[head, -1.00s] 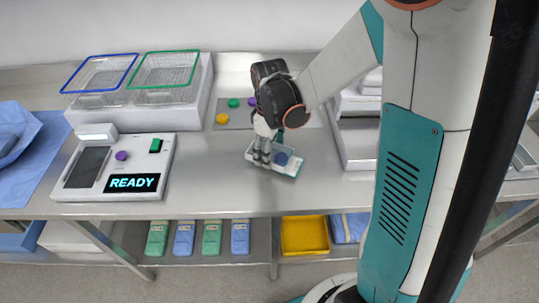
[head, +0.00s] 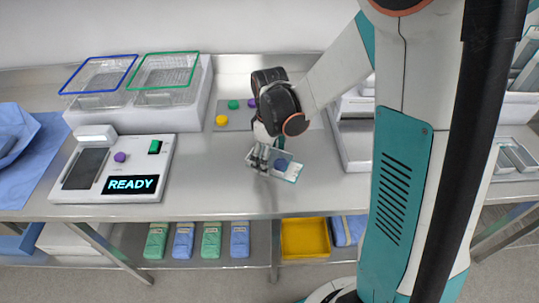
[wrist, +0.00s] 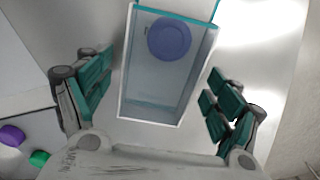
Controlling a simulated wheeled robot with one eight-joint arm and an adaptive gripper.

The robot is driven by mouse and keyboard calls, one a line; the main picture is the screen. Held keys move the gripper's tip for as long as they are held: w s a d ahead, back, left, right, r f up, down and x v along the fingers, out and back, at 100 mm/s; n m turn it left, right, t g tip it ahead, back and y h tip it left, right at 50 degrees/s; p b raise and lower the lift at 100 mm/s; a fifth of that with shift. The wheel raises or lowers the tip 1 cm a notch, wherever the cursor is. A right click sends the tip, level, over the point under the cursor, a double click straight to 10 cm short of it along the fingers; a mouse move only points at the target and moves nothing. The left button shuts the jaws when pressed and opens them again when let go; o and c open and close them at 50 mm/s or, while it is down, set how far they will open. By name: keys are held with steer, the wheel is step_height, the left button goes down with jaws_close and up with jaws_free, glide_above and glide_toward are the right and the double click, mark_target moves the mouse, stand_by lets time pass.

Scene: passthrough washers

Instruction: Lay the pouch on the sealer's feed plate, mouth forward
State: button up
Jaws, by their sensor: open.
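The pouch (head: 291,173) lies on the steel bench right of centre, a flat clear packet with pale edges, a teal strip at one end and a blue disc (head: 281,164) inside. In the wrist view the pouch (wrist: 155,88) lies between the spread fingers, its teal end away from my palm. My gripper (head: 260,162) is open, low over the pouch's left part; contact cannot be told. The sealer (head: 120,150) stands at the left, white, with a lit READY display (head: 130,184) and a dark plate (head: 86,168) on its left side.
Mesh baskets with blue (head: 98,75) and green (head: 163,70) rims stand behind the sealer. A grey mat (head: 237,120) with coloured discs lies behind the pouch. A metal tray (head: 350,150) stands to the right. The bench between sealer and pouch is clear.

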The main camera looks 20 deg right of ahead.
step_height(320, 180, up, 12)
steer(key=p, duration=0.4)
steer(key=s+r+m+t, duration=0.7)
steer(key=s+r, duration=0.3)
steer(key=s, duration=0.5)
steer(key=shift+m, duration=0.9)
steer(key=shift+o, duration=0.5)
steer(key=shift+r, duration=0.1)
